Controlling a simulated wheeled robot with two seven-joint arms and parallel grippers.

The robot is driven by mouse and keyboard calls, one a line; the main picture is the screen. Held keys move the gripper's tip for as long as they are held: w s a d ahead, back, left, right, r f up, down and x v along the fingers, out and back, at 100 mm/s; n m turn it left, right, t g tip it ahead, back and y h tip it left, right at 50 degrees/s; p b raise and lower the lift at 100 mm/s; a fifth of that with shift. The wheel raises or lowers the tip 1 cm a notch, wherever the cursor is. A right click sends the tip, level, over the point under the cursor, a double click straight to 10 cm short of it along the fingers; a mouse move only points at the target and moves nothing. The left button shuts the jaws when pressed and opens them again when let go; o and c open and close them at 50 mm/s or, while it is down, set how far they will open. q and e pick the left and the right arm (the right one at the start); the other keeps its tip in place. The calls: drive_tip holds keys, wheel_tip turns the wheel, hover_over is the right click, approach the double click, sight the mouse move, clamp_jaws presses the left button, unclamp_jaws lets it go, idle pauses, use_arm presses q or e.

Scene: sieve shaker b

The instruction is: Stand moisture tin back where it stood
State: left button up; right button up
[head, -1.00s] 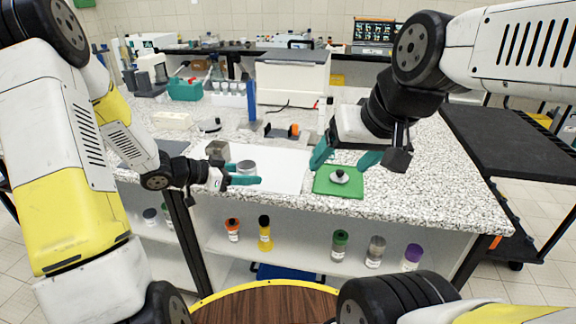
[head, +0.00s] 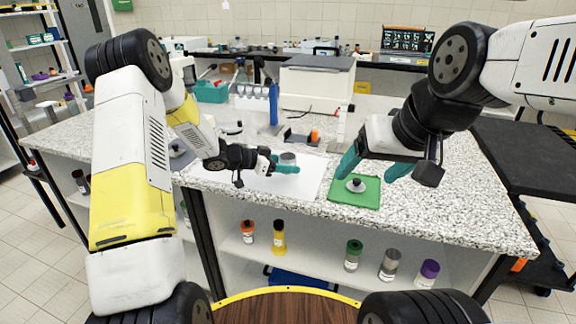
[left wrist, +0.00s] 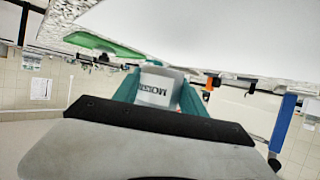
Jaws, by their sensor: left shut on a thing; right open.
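The moisture tin (head: 288,158) is a small grey cylinder, held in my left gripper (head: 286,165) over the white sheet (head: 250,186) on the bench. In the left wrist view the tin (left wrist: 157,88) shows a pale label with partly readable lettering, between the teal fingers, which are shut on it. I cannot tell for sure whether its base touches the sheet. My right gripper (head: 374,168) is open and empty above the green mat (head: 342,195). A small knobbed metal piece (head: 356,186) rests on that mat.
A device with an orange part (head: 314,136) and a blue column (head: 273,104) stand behind the sheet. A large white box (head: 315,88) is at the back. Several capped bottles, one yellow (head: 279,237), stand on the shelf below. Speckled bench at the right (head: 450,205) is clear.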

sight(288, 178)
use_arm(q)
drive_tip(key=shift+w+d, duration=0.1)
drive_tip(key=shift+w, duration=0.25)
drive_tip(key=shift+w+f, duration=0.1)
drive_tip(key=shift+f, duration=1.7)
drive_tip(key=shift+f, duration=0.1)
drive_tip(key=o, duration=1.3)
